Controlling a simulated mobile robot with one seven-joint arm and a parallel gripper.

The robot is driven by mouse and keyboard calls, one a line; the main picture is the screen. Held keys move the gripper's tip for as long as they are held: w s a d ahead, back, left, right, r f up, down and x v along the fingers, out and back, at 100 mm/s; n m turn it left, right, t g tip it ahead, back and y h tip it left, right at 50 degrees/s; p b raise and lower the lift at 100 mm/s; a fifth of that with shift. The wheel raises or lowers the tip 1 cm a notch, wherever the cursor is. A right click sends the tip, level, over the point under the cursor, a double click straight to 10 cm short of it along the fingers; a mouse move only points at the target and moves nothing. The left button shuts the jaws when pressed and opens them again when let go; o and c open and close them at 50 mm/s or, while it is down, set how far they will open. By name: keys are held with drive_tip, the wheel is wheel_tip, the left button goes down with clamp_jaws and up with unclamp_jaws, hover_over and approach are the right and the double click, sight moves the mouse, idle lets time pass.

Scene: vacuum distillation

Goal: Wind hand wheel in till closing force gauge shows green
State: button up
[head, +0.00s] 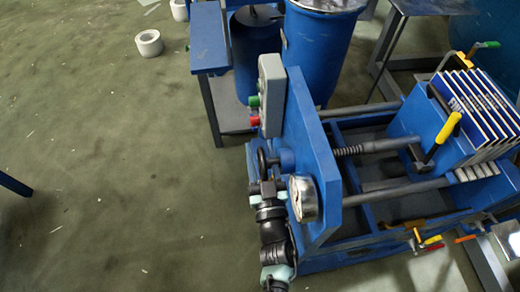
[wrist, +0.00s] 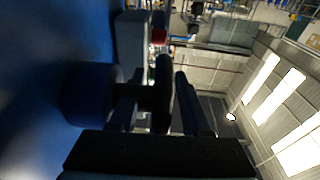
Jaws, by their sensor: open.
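The hand wheel (head: 265,160) is a dark wheel on the left side of the press's blue end plate (head: 308,165). In the wrist view its dark rim (wrist: 162,95) shows nearly edge-on, with its dark hub at the left. My gripper (head: 265,186) is at the wheel, open, and its fingers (wrist: 165,85) lie on either side of the rim. I cannot tell whether either finger touches it. The round closing force gauge (head: 303,198) with a metal case sits just right of my gripper. Its reading and any green zone are too small to make out.
A threaded spindle (head: 365,147) runs from the end plate to a blue block beside several upright plates (head: 478,112). A grey box (head: 271,95) with green and red buttons stands above the wheel. Blue drums (head: 318,50) stand behind. The floor at left is mostly clear.

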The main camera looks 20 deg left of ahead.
drive_tip(key=v, duration=1.2)
drive_tip(key=shift+s+d, duration=0.2)
drive_tip(key=shift+s, duration=0.15)
drive_tip(key=shift+w, duration=0.1)
idle(0.4)
